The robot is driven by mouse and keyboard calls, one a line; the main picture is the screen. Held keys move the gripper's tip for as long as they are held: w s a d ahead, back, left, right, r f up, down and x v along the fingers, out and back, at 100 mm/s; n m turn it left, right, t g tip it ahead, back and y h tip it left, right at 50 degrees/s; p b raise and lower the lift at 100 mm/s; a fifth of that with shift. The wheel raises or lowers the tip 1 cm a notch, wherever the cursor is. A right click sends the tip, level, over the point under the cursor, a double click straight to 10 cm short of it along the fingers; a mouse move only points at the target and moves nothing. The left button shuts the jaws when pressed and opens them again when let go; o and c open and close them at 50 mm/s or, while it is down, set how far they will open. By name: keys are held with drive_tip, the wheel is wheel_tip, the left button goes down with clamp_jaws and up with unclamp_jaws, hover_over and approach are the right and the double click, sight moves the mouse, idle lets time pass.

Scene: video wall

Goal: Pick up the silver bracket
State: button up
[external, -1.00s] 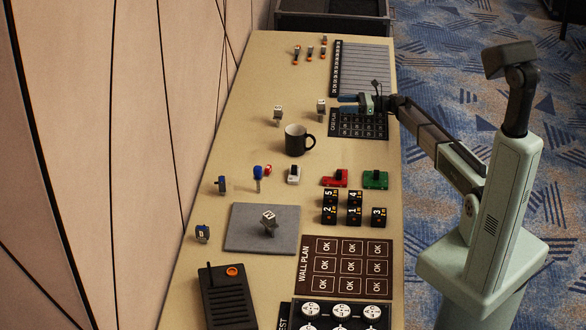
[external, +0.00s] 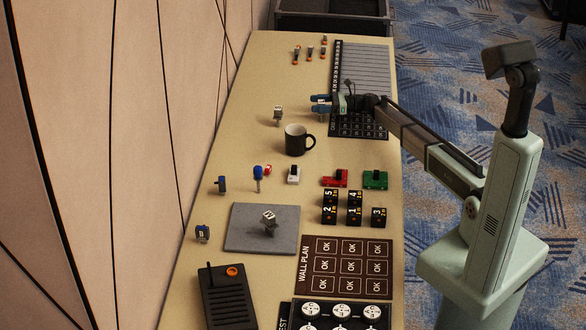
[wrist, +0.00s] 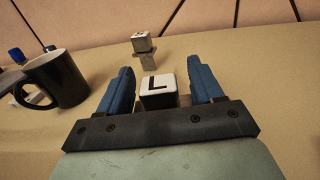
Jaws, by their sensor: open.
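A small silver bracket with a white top marked "L" (wrist: 158,90) sits between the blue fingers of my gripper (wrist: 160,76) in the wrist view. My gripper is open, with a finger on either side of it; I cannot tell whether they touch it. In the external view my gripper (external: 319,104) mostly hides this piece. A similar silver piece with a pale top (external: 278,115) stands further left, and it shows beyond the fingers in the wrist view (wrist: 146,60). Another similar piece (external: 269,221) stands on a grey pad (external: 240,238).
A black mug (external: 296,141) stands close to my gripper, and at left in the wrist view (wrist: 62,80). A dark printed card (external: 365,126) lies under my forearm. Red (external: 335,179) and green (external: 375,180) blocks and black numbered cubes (external: 329,207) are nearer. The wall bounds the left.

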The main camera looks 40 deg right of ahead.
drive_tip(key=shift+w+a, duration=0.25)
drive_tip(key=shift+a, duration=0.05)
drive_tip(key=shift+c, duration=0.5)
drive_tip(key=c, duration=1)
clamp_jaws()
drive_tip(key=shift+r, duration=0.15)
